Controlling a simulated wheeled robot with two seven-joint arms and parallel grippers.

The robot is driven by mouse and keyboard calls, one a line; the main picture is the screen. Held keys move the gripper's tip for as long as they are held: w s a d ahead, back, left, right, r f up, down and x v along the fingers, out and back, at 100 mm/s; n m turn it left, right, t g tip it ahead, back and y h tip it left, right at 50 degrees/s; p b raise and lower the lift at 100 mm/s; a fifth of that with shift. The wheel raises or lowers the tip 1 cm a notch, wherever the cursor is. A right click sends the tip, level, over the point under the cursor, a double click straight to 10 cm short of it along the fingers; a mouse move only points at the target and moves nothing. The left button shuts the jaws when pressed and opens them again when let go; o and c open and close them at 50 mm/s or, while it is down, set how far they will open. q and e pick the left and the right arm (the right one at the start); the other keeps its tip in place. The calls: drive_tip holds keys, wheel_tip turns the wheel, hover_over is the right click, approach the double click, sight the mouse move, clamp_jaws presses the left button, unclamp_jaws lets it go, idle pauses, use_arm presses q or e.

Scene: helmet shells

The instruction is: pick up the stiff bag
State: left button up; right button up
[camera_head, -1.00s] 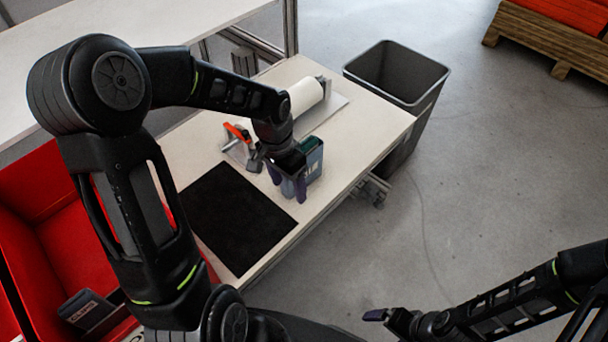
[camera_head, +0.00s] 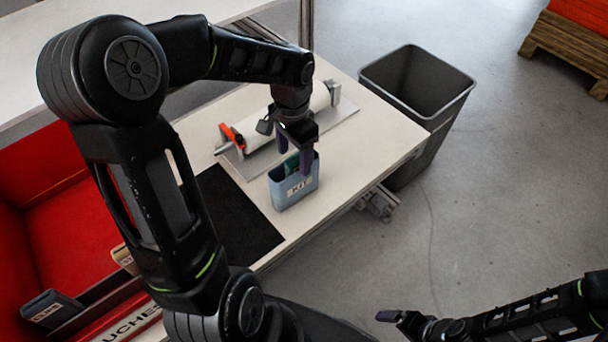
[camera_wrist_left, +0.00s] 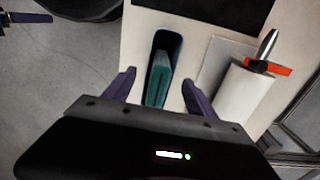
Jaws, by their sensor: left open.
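The stiff bag (camera_head: 293,191) is a blue-grey, open-topped pouch with a pale KIT label, standing upright on the white table. A teal item (camera_wrist_left: 158,80) sits inside it. My left gripper (camera_head: 295,152) is open just above the bag, its dark purple fingers near the rim. In the left wrist view the bag's dark blue rim (camera_wrist_left: 167,36) shows between the spread fingers, with a gap on each side. My right gripper (camera_head: 388,317) is low at the right, away from the table; its finger opening is unclear.
A black mat (camera_head: 235,215) lies beside the bag. Behind it, a white roll (camera_head: 320,97) and an orange-handled tool (camera_head: 232,136) rest on a plate. A grey bin (camera_head: 430,110) stands past the table. Red bins (camera_head: 75,225) are at the left.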

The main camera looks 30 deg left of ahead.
sight(294, 176)
use_arm(q)
drive_tip(key=shift+s, duration=0.1)
drive_tip(key=shift+f, duration=1.3)
wheel_tip(294, 176, down, 5)
drive_tip(key=shift+f+b, duration=0.15)
drive_tip(key=shift+b, duration=0.55)
clamp_jaws()
